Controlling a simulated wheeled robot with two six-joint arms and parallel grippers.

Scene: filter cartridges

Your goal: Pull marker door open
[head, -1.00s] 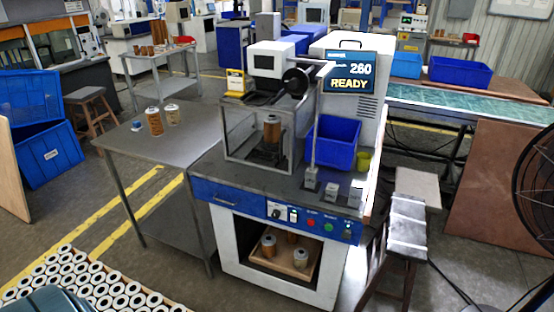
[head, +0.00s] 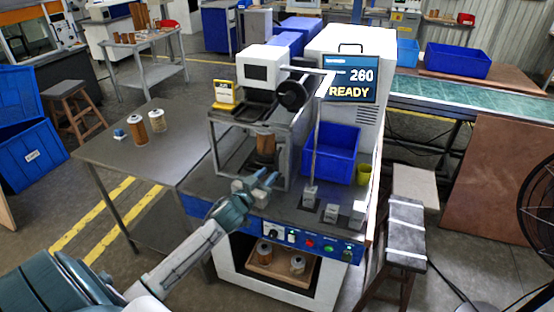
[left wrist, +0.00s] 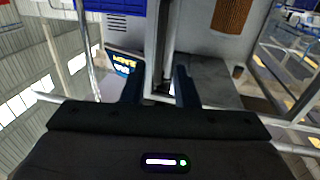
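The marker (head: 261,68) stands on the grey bench, with a framed enclosure (head: 213,140) below its head. The door seems to be the enclosure's framed front, and it looks closed. A brown cartridge (head: 266,146) stands inside. My left gripper (head: 268,180) is at the lower front of the enclosure. In the left wrist view my left gripper (left wrist: 159,85) is open, and a grey upright bar (left wrist: 166,40) shows between its fingers. I cannot tell whether the fingers touch it. The cartridge (left wrist: 231,14) also shows there. My right gripper is not in view.
A blue bin (head: 331,152) and a display reading READY (head: 350,79) stand right of the enclosure. A thin pole (head: 316,140) rises close to its right side. Two cartridges (head: 139,131) stand on the side table at left. A stool (head: 404,235) is at right.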

